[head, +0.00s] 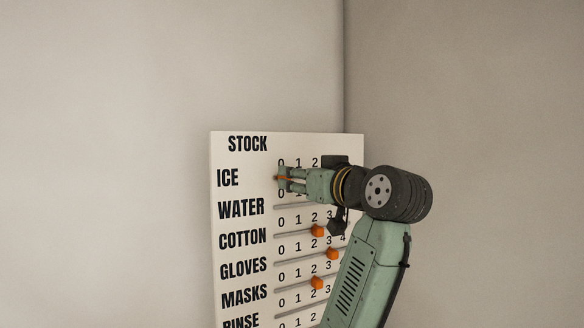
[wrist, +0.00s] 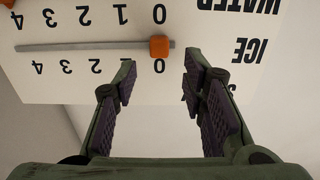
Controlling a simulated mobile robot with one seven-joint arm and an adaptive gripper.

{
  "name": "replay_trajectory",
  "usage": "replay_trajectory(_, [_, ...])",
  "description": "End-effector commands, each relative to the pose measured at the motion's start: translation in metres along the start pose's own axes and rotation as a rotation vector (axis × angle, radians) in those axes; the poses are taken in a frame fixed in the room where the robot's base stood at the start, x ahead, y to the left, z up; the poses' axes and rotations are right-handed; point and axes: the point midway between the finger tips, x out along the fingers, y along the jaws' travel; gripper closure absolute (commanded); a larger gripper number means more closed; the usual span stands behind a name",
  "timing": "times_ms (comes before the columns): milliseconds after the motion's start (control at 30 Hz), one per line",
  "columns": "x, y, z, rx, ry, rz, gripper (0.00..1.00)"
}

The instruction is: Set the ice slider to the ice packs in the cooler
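The white STOCK board (head: 240,165) stands by the wall corner in the head view. Its ICE row is at the top, below the title. The orange ice slider knob (wrist: 160,47) is at the 0 end of its grey track (wrist: 90,47) in the upside-down wrist view. My gripper (wrist: 160,62) is open, its two fingertips apart on either side of the knob's line, the knob just beyond or between the tips. In the head view my gripper (head: 281,178) is at the 0 end of the ICE row and mostly hides the knob. No cooler or ice packs are in view.
Below, orange knobs sit on the COTTON (head: 318,231), GLOVES (head: 333,254) and MASKS (head: 317,283) tracks. Another orange knob (wrist: 6,3) shows at the wrist view's corner. My arm hides the board's right side. The ice track is clear towards 4.

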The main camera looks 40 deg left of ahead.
Motion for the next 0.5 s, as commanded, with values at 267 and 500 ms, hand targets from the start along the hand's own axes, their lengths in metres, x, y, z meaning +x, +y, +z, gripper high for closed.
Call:
replay_trajectory(267, [0.036,0.0,-0.002,0.0,0.0,-0.001,0.62])
replay_trajectory(500, [0.04,0.0,0.0,-0.001,0.002,0.001,0.62])
